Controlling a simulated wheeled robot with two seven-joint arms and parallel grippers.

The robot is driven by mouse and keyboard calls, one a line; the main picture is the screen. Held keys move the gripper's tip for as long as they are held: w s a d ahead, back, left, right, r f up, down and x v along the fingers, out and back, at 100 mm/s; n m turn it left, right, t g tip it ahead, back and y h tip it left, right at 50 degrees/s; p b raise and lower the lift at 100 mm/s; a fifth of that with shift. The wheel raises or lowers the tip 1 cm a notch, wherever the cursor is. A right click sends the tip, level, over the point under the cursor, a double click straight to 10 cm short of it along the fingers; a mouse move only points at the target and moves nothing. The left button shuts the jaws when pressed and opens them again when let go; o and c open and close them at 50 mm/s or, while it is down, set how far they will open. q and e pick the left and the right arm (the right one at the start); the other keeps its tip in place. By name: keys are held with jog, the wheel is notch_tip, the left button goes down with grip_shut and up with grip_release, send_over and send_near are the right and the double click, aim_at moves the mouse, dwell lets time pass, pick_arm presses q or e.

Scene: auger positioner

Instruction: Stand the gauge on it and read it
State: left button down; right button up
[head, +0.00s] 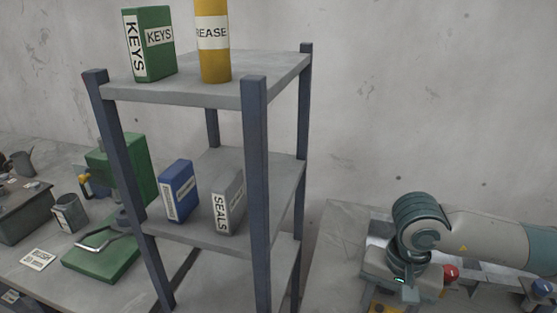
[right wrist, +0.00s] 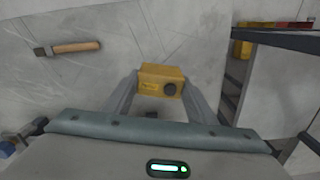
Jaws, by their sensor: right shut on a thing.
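In the right wrist view, a small yellow box (right wrist: 155,81) with a dark round face on one side, probably the gauge, sits between the fingers of my right gripper (right wrist: 162,90). The gripper is shut on it. In the head view my right arm comes in from the right with its wrist over a grey bench. A bit of yellow (head: 382,308) shows below the wrist at the bottom edge, and the fingertips are hidden there. My left gripper is in neither view. I cannot tell which thing the gauge's support is.
A shelf rack (head: 257,150) stands mid-view, holding a green KEYS box (head: 155,45), a yellow grease tube (head: 213,60), a blue box (head: 177,190) and a grey SEALS box (head: 227,203). A green press (head: 100,258) stands left. A wooden-handled tool (right wrist: 75,47) lies on the grey surface.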

jog(key=n, duration=0.3)
jog(key=w+n, duration=0.1)
jog(key=n, duration=0.1)
jog(key=shift+a+n, duration=0.25)
jog(key=shift+n, duration=0.05)
jog(key=shift+s+d, duration=0.1)
dwell(3.0)
